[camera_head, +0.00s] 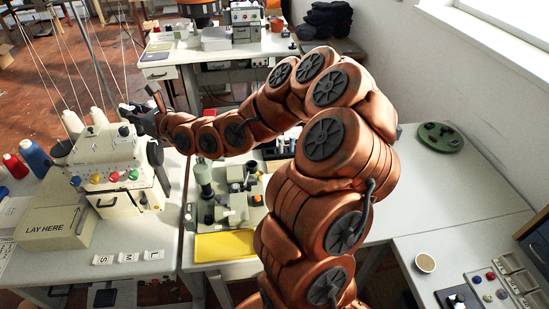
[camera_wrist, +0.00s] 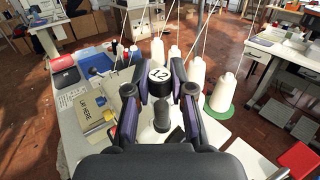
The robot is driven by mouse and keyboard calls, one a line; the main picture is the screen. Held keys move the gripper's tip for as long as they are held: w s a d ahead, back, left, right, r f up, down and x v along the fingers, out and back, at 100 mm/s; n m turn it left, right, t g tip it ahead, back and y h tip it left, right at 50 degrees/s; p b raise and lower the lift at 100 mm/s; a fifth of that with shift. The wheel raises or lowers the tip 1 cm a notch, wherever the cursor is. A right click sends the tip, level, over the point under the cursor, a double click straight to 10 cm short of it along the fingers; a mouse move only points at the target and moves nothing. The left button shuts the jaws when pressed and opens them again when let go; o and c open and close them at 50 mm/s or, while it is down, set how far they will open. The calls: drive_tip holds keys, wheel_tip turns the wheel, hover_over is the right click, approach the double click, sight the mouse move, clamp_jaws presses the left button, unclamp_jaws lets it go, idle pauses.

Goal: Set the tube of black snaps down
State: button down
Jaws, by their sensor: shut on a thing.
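My gripper (camera_wrist: 159,88) is shut on a dark tube (camera_wrist: 160,88) with a round white end marked with a number, held between its two fingers. I take it to be the tube of black snaps; its contents do not show. In the head view my gripper (camera_head: 140,115) is at the far end of my bent arm, above the sewing machine (camera_head: 108,160) on the left table. The tube is hard to make out there. No contact between the tube and any surface can be seen.
A box reading LAY HERE (camera_head: 55,222) stands left of the machine, with white thread cones (camera_head: 72,124) behind. S, M and L cards (camera_head: 128,257) lie at the left table's front. A yellow pad (camera_head: 225,246) lies by the middle equipment. The right white table (camera_head: 455,205) has bare space.

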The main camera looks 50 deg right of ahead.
drive_tip(key=d+f+m+h+b, duration=0.2)
drive_tip(key=d+f+h+b, duration=0.15)
drive_tip(key=d+b, duration=0.55)
drive_tip(key=d+f+m+h+b, duration=0.15)
drive_tip(key=d+f+b, duration=0.4)
drive_tip(key=d, duration=0.75)
drive_tip(key=s+d+f+m+h+b, duration=0.2)
drive_tip(key=s+d+f+h+b, duration=0.15)
drive_tip(key=d+f+b, duration=0.5)
drive_tip(key=s+d+f+m+h+b, duration=0.2)
drive_tip(key=s+d+f+h+b, duration=0.3)
drive_tip(key=d, duration=0.6)
drive_tip(key=shift+w+a+f+g+y+b, duration=0.1)
drive_tip(key=shift+w+f+y+b, duration=0.2)
drive_tip(key=shift+f, duration=1.1)
drive_tip(key=shift+w+d+f+g+y+b, duration=0.1)
drive_tip(key=shift+f+y+b, duration=0.25)
drive_tip(key=shift+f, duration=1.05)
drive_tip(key=shift+w+a+f+g+y+b, duration=0.15)
drive_tip(key=shift+f+y, duration=0.25)
drive_tip(key=shift+f, duration=1)
drive_tip(key=shift+f, duration=0.1)
drive_tip(key=shift+f, duration=0.1)
drive_tip(key=c, duration=1.3)
unclamp_jaws()
